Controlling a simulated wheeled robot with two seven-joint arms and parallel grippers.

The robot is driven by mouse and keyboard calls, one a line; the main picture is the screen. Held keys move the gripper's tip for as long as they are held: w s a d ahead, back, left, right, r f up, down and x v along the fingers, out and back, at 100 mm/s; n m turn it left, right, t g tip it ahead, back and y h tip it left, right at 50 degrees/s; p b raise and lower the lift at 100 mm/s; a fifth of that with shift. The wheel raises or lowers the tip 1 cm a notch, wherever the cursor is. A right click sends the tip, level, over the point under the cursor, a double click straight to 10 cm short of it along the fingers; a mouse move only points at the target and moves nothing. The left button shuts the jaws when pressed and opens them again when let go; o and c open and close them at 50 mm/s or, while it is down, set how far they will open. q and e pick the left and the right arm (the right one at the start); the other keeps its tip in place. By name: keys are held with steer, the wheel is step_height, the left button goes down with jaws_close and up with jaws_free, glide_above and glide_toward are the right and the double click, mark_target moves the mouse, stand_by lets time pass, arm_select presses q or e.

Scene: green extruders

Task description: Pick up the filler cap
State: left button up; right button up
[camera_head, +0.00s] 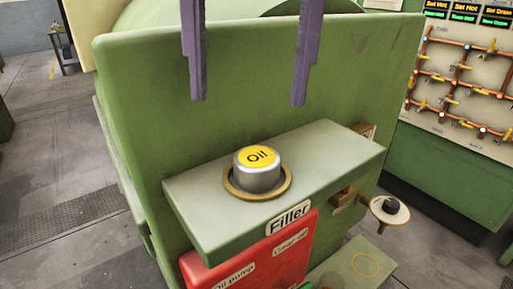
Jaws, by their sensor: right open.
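The filler cap (258,171) is a short silver cylinder with a yellow top marked "Oil". It sits upright inside a brass ring (234,189) on a green ledge (335,150) labelled "Filler". My right gripper (249,98) comes down from the top edge with two purple fingers spread wide. It is open and empty, and its fingertips show above the cap in the picture, one to each side. I cannot tell how far it is from the cap in depth. My left gripper is not in view.
The green machine body (140,110) rises behind the ledge. A red box (290,245) marked "Oil pump" is below the ledge, with a handwheel (390,210) to the right. A panel of pipes and lit signs (462,90) stands at the right. Open floor (60,180) lies left.

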glide_above(256, 158)
steer(key=shift+t+h, duration=0.3)
step_height(256, 158, down, 4)
steer(key=shift+s+f+b, duration=0.1)
steer(key=shift+f+b, duration=0.05)
steer(key=shift+b, duration=0.2)
step_height(256, 158, down, 5)
steer(key=shift+f, duration=0.1)
steer(key=c, duration=1.2)
